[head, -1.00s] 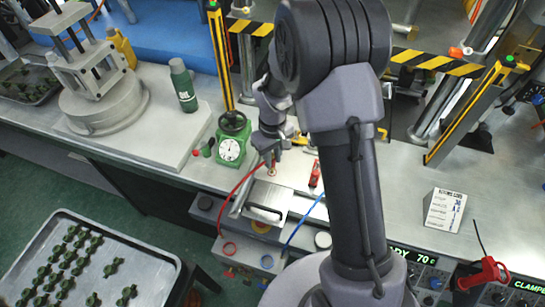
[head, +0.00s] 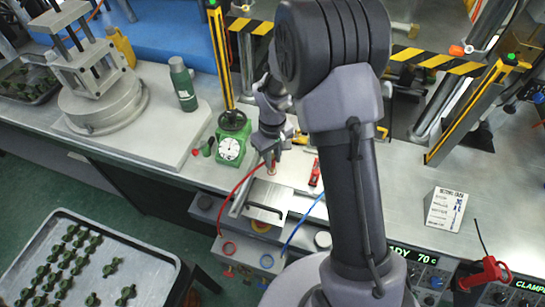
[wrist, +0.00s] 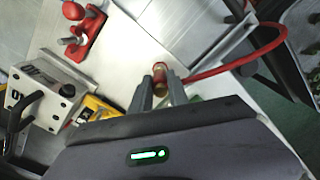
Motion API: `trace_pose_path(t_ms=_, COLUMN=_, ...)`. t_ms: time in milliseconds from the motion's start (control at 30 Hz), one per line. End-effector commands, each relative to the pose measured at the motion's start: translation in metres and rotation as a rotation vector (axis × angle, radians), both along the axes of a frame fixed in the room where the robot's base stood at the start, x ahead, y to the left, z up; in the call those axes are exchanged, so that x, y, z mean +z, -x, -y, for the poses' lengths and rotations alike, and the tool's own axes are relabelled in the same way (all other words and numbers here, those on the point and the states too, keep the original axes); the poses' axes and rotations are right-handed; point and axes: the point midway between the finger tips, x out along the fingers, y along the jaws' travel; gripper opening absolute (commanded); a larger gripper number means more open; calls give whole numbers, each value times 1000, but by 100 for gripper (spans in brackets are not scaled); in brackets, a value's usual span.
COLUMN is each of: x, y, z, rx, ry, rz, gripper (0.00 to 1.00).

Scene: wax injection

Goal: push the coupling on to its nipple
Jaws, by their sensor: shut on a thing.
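My gripper (wrist: 160,84) is shut on the coupling (wrist: 160,71), a small brass-coloured fitting between the two grey fingers in the wrist view. The red hose (wrist: 240,60) meets it from the right and curves up past the metal block. In the head view my gripper (head: 271,154) is low over the bench, left of my upper arm, with the brass end of the coupling (head: 272,168) just below it. I cannot make out the nipple, or whether the coupling touches it.
A silver mould block (head: 264,208) lies just in front of the gripper. A red clamp (head: 315,173) stands to its right and a green dial gauge (head: 231,149) to its left. A blue hose (head: 301,225) runs nearby. The bench on the right is mostly clear around a printed card (head: 445,210).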

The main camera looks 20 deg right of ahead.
Motion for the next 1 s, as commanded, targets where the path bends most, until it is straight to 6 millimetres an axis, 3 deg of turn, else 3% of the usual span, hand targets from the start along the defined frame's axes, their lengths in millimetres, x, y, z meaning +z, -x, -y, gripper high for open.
trace_pose_path(t_ms=1000, x=-19, y=0, z=0, rx=0, ry=0, rz=0, gripper=0)
